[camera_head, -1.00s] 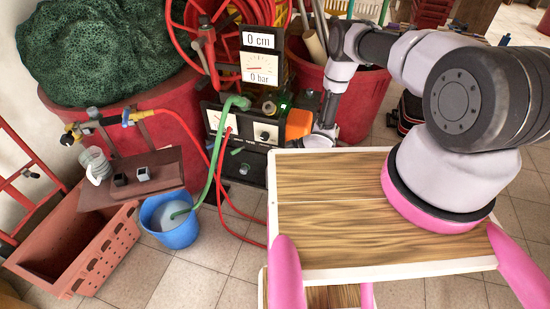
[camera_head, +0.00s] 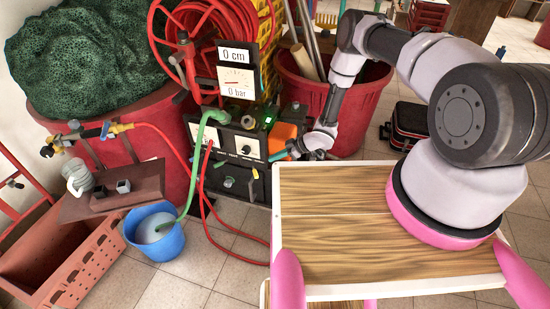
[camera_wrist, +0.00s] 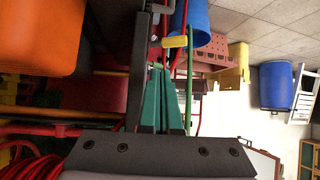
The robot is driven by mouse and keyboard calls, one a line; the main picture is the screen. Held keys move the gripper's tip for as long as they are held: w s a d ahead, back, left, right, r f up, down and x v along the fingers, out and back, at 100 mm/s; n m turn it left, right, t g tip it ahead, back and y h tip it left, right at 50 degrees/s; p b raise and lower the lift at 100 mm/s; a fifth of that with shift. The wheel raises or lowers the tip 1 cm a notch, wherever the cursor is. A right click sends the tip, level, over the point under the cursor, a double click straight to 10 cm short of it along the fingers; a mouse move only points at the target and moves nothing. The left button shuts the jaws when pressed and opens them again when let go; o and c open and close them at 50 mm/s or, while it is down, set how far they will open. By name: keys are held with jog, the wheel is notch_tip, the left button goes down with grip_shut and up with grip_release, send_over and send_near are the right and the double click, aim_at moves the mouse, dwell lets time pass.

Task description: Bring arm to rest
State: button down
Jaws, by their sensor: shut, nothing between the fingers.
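My arm rises from its pink-ringed mount (camera_head: 430,225) at the right and bends down at the elbow toward the pump unit. My gripper (camera_head: 285,152) hangs at the arm's end, in front of the pump unit's right side and beside its orange part (camera_head: 281,136). It is small there. In the wrist view my gripper's green fingers (camera_wrist: 159,72) are together with nothing between them. The orange part (camera_wrist: 40,35) fills that view's upper left, close to the gripper. I cannot tell whether they touch.
The pump unit has a gauge (camera_head: 236,80) and hoses. A blue bucket (camera_head: 155,235), a terracotta crate (camera_head: 75,270) and a red tub (camera_head: 375,100) stand around it. The wooden deck (camera_head: 335,245) is bare. A blue barrel (camera_wrist: 276,86) shows in the wrist view.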

jog(key=w+d+r+m+t+h, duration=0.2)
jog(key=w+d+r+t, duration=0.15)
jog(key=w+r, duration=0.8)
jog(key=w+d+r+m+t+h, duration=0.15)
jog(key=d+r, duration=0.35)
jog(key=r, duration=0.7)
jog(key=w+d+r+m+h, duration=0.1)
jog(key=d+r+m+h, duration=0.3)
jog(key=r, duration=0.7)
jog(key=w+d+r+m+t+h, duration=0.15)
jog(key=d+r, duration=0.45)
jog(key=r, duration=0.6)
jog(key=s+d+r+m+h, duration=0.1)
jog(key=s+d+r+m, duration=0.25)
jog(key=s+r, duration=0.6)
jog(key=s+d+r+m+h, duration=0.1)
jog(key=s+d+r+m, duration=0.25)
jog(key=s+r, duration=0.55)
jog(key=s+a+r+m+y, duration=0.1)
jog(key=s+r+m, duration=0.1)
jog(key=s, duration=0.9)
jog(key=s+a+r+m+g+y, duration=0.1)
jog(key=s+r+m, duration=0.1)
jog(key=s, duration=0.9)
jog(key=shift+r+y, duration=0.4)
jog(key=shift+r, duration=0.15)
